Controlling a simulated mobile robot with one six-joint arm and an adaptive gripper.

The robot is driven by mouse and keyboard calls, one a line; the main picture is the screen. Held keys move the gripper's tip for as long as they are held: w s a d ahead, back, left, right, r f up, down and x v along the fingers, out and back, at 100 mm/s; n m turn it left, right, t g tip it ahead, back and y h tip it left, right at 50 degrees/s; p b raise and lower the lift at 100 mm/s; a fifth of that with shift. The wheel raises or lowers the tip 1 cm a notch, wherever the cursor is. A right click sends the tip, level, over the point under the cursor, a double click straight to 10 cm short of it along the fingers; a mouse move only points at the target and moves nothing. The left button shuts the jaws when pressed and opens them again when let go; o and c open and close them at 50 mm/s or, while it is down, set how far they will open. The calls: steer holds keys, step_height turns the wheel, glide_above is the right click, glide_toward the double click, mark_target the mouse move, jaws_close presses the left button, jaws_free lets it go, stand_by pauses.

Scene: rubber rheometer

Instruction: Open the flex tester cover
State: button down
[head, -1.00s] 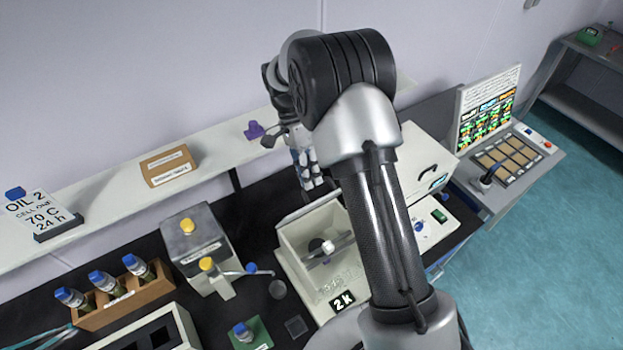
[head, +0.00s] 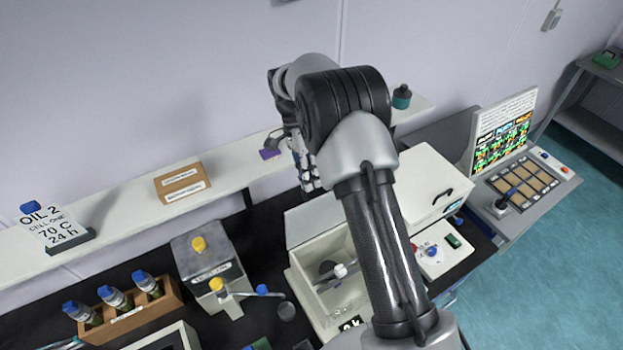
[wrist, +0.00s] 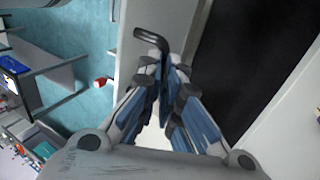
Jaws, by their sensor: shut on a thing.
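The flex tester is a cream box (head: 304,292) at the lower middle of the head view, with a metal mechanism showing inside its open top. Its pale cover (head: 312,222) stands raised along the back edge. My gripper (head: 309,184) is at the top of the cover, partly hidden behind my arm. In the wrist view my gripper (wrist: 170,80) is shut on a black handle (wrist: 151,37), whose bent end sticks out beyond the fingers, in front of a grey panel. My arm hides the right part of the tester.
A white shelf (head: 130,225) runs along the wall behind, close to my gripper. A white instrument (head: 425,180) with a black handle stands to the right. A grey canister (head: 205,262) and a wooden vial rack (head: 135,315) stand to the left.

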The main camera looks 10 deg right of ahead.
steer(key=shift+x, duration=1.2)
steer(key=c, duration=2)
jaws_free()
steer(key=shift+a, duration=0.1)
steer(key=shift+o, duration=1.2)
steer(key=shift+w+f, duration=0.15)
steer(key=shift+w, duration=0.3)
steer(key=shift+o, duration=0.4)
steer(key=v, duration=1.2)
steer(key=shift+r, duration=0.25)
